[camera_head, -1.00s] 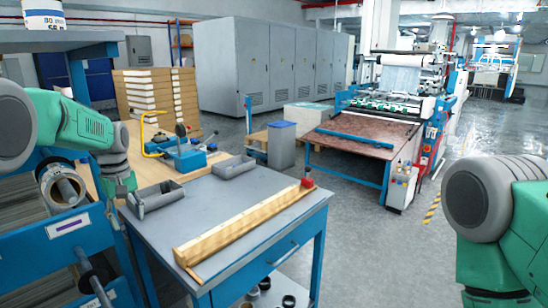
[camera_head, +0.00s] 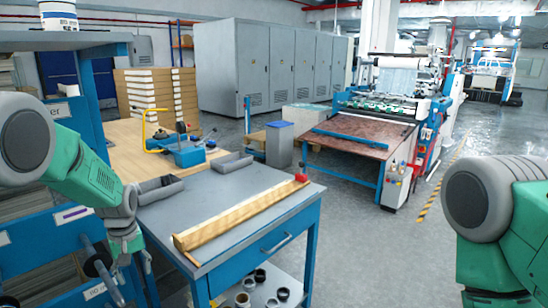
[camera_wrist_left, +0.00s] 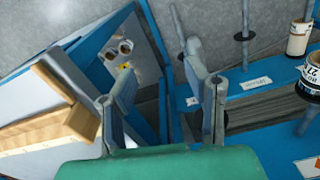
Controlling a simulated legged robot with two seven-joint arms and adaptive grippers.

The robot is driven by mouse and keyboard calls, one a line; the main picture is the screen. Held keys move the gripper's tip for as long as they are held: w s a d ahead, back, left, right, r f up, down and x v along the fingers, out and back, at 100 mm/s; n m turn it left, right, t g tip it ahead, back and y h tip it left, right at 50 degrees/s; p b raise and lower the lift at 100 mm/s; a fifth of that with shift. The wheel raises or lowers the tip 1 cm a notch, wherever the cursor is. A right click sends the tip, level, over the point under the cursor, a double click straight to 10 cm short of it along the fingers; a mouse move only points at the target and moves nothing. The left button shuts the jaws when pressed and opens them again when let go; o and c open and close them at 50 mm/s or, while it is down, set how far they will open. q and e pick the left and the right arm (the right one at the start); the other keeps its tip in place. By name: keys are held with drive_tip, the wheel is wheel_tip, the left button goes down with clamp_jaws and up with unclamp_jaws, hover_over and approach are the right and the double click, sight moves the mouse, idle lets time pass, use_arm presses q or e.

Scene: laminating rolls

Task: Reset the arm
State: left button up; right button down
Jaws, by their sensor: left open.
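My left gripper (camera_head: 135,272) hangs at the lower left of the head view, between the blue rack (camera_head: 60,255) and the grey-topped table (camera_head: 225,192). In the left wrist view its two fingers (camera_wrist_left: 160,65) are spread apart with nothing between them. Beyond them are the table's blue side and the rack's shelves. My right arm (camera_head: 485,210) shows at the right edge; its gripper is out of view.
Labelled rolls (camera_wrist_left: 299,38) stand on the rack at right in the wrist view. Open floor (camera_head: 365,230) lies right of the table.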

use_arm(q)
drive_tip(key=s+d+f+m, duration=0.2)
drive_tip(key=s+d+f, duration=0.1)
drive_tip(key=s+f, duration=0.45)
drive_tip(key=s+d+f+m, duration=0.2)
drive_tip(key=s+f, duration=0.5)
drive_tip(key=s, duration=0.2)
drive_tip(key=s+d+m, duration=0.2)
drive_tip(key=s, duration=1)
drive_tip(key=s+d+m, duration=0.2)
drive_tip(key=s, duration=1)
drive_tip(key=shift+d+b, duration=0.15)
drive_tip(key=shift+b, duration=0.3)
